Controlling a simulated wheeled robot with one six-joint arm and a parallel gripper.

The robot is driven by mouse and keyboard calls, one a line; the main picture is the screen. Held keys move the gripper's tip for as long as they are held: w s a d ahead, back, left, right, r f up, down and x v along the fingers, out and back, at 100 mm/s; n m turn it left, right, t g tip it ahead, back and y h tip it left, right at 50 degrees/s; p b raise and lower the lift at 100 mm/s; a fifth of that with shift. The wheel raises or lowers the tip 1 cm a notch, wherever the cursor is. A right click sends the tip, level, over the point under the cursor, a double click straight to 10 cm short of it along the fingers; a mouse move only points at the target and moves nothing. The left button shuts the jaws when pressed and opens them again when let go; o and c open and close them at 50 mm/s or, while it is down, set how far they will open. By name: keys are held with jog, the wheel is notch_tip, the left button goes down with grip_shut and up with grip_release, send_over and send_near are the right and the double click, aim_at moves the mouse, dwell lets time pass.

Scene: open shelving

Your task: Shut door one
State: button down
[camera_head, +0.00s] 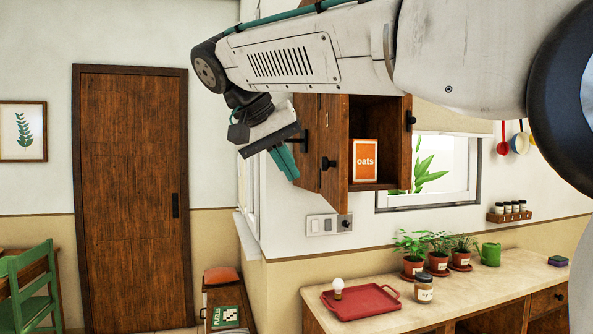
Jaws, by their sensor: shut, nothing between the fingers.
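A wooden wall cabinet (378,112) stands partly behind my arm, its front open on a box of oats. A wooden door panel (337,135) with a black knob (328,163) stands swung out at the left of the opening. Another wooden panel (306,120) with a black handle (299,141) is just left of it. A black knob (411,120) shows at the right edge. No label shows which is door one. My gripper (286,164), with teal fingers, is shut and empty, just left of the panels; I cannot tell whether it touches them. My arm hides the cabinet's top.
The oats box (365,160) stands inside the cabinet. Below, a counter (455,293) holds a red tray (372,302), a jar (424,290) and potted plants (438,255). A window (460,160) is to the right. A closed room door (130,200) is at left.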

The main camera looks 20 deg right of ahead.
jog(key=d+f, duration=0.6)
jog(key=d, duration=0.2)
jog(key=shift+w, duration=0.45)
jog(key=shift+d, duration=0.1)
